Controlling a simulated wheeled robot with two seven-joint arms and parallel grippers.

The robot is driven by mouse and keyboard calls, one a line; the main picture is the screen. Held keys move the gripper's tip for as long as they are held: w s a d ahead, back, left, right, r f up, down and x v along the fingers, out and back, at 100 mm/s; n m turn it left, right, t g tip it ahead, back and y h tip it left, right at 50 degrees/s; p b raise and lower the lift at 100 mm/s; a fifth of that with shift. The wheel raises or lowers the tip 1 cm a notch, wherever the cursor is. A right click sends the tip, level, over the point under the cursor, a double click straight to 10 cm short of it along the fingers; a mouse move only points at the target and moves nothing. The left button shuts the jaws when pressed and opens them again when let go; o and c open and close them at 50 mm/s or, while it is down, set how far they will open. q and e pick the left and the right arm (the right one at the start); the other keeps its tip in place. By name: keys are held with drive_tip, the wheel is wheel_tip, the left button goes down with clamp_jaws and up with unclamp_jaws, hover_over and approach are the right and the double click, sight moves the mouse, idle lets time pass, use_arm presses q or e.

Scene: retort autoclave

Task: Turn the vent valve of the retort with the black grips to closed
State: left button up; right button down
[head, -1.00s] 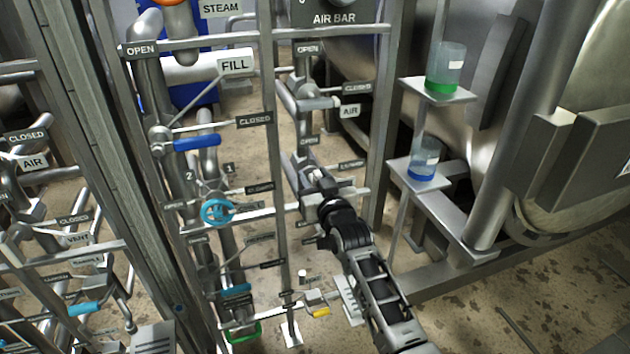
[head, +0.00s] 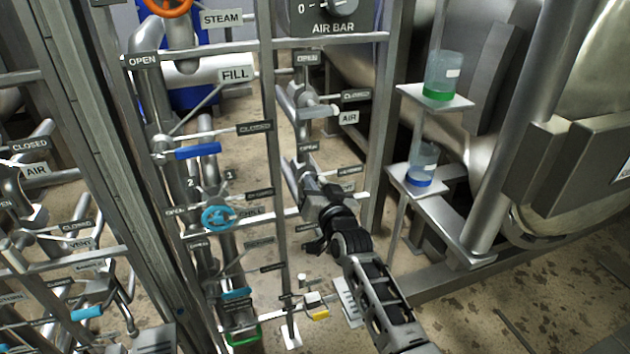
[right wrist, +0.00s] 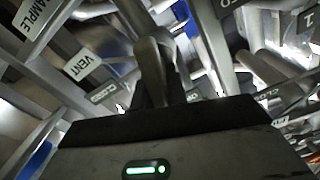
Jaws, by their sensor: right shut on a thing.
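My right gripper (head: 301,184) reaches in from the lower right, in front of the right-hand bay of the pipe frame. In the right wrist view it is shut on a plain grey metal valve handle (right wrist: 152,62) that stands up between the fingers. A VENT plate (right wrist: 82,63) and a CLOSED plate (right wrist: 104,94) are to its left in that view. In the head view my gripper hides most of the held valve, so its exact angle cannot be told. No black grip shows clearly on it. My left gripper is out of view.
An AIR valve (head: 318,110) is just above my gripper. The blue-handled FILL valve (head: 198,151) and a cyan round handle (head: 217,216) are to the left, past a frame post. A yellow-handled valve (head: 318,313) is below. Shelves with two jars (head: 442,75) stand at right.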

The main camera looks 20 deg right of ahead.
use_arm(q)
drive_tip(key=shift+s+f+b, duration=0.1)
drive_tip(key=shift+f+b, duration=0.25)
drive_tip(key=shift+b, duration=0.05)
use_arm(e)
drive_tip(key=shift+d+f+m, duration=0.1)
drive_tip(key=shift+f+m, duration=0.1)
drive_tip(key=shift+m, duration=2.1)
drive_tip(key=shift+d+f+m, duration=0.15)
drive_tip(key=shift+f+m, duration=0.1)
drive_tip(key=shift+m, duration=2.05)
drive_tip(key=shift+d+f+m, duration=0.1)
drive_tip(key=shift+f+m, duration=0.1)
drive_tip(key=shift+m, duration=2.1)
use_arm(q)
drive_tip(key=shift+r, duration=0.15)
use_arm(e)
drive_tip(key=c, duration=1.4)
unclamp_jaws()
use_arm(q)
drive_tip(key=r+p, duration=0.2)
drive_tip(key=p, duration=0.3)
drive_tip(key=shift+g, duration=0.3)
use_arm(e)
drive_tip(key=s, duration=1.6)
drive_tip(key=shift+d, duration=0.25)
